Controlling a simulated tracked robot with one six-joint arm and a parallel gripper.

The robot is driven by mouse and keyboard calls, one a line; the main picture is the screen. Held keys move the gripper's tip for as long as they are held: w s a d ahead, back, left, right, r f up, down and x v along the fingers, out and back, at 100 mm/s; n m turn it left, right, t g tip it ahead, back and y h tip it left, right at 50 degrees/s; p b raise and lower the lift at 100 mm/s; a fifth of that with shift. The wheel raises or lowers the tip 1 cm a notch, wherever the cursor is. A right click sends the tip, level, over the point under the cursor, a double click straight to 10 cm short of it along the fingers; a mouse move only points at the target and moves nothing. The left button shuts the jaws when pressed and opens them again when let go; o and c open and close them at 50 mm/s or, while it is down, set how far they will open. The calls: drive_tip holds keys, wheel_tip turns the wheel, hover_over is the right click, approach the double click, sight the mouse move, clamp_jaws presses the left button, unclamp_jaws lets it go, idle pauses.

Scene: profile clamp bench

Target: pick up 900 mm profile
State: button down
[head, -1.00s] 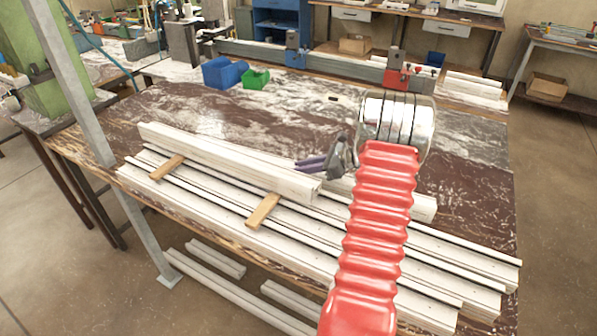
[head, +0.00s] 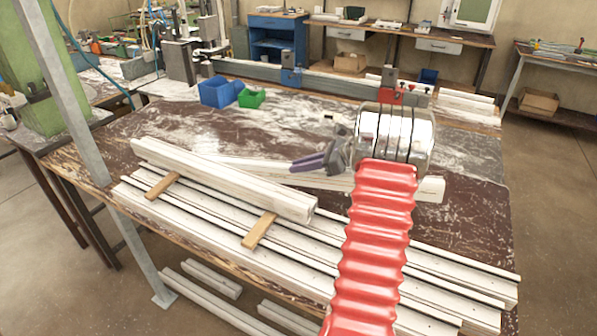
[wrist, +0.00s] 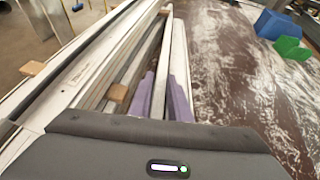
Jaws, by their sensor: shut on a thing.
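My gripper (head: 308,163), with purple fingers, is shut on a long white profile (head: 431,189) behind the pile of profiles on the table. The held profile lies crosswise, and my arm hides part of its length in the head view. In the wrist view, the purple fingers (wrist: 162,98) stand on both sides of the narrow white profile (wrist: 167,60). It looks raised from where it was, though the gap under it is hard to judge. Its length cannot be read.
White profiles (head: 225,178) are piled at the front of the brown table with wooden spacers (head: 259,230) between layers. Blue bins (head: 215,92) and a green bin (head: 251,98) stand behind. A clamp rail (head: 340,85) runs along the back. Bare table lies between.

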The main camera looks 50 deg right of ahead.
drive_tip(key=w+d, duration=0.2)
drive_tip(key=d, duration=0.6)
drive_tip(key=w+d, duration=0.3)
drive_tip(key=d, duration=0.6)
drive_tip(key=shift+r, duration=0.15)
idle(0.3)
drive_tip(key=shift+d, duration=0.2)
idle(0.3)
